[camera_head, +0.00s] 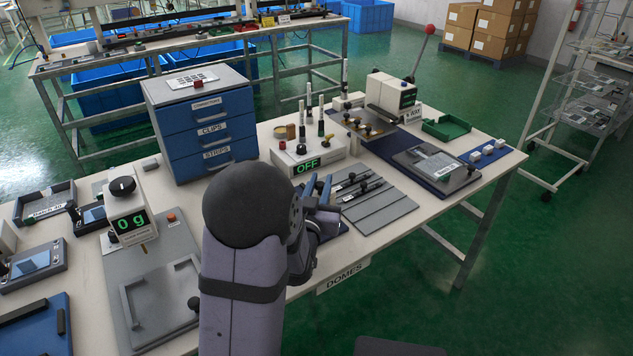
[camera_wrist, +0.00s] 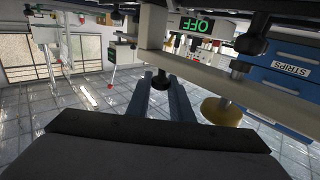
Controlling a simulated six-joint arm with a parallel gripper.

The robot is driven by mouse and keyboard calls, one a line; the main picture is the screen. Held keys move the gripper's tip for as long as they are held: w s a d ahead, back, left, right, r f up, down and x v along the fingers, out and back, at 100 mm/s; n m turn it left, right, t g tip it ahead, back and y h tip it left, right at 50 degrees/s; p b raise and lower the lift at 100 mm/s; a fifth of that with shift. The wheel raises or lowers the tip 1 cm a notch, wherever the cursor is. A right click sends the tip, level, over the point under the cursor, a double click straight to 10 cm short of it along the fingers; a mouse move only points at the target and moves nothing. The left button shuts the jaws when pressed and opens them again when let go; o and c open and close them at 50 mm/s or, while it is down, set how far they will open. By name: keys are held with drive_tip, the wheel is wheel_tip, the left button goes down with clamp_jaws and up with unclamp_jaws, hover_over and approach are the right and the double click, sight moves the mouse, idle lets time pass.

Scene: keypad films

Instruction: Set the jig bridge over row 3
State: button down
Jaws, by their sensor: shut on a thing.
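A grey grooved plate (camera_head: 390,213) lies on the bench, right of my gripper, with several parallel rows. Dark bars with black knobs (camera_head: 360,184) lie across its far part; I cannot tell which one is the jig bridge. My gripper (camera_head: 319,184) is just left of the plate, its blue-grey fingers pointing away from my arm. In the wrist view my gripper (camera_wrist: 166,84) is shut with a small black knob (camera_wrist: 160,81) between its fingertips. The body of the held piece is not clear, and my arm hides the bench below.
A white box with a green OFF display (camera_head: 307,166) and upright handled tools stands just behind my gripper. A dark blue mat with a grey plate (camera_head: 440,172) is at right.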

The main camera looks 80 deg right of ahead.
drive_tip(key=c, duration=1.8)
unclamp_jaws()
drive_tip(key=shift+c, duration=0.2)
drive_tip(key=shift+r, duration=0.1)
drive_tip(key=shift+r+p, duration=0.35)
drive_tip(key=shift+r, duration=4.55)
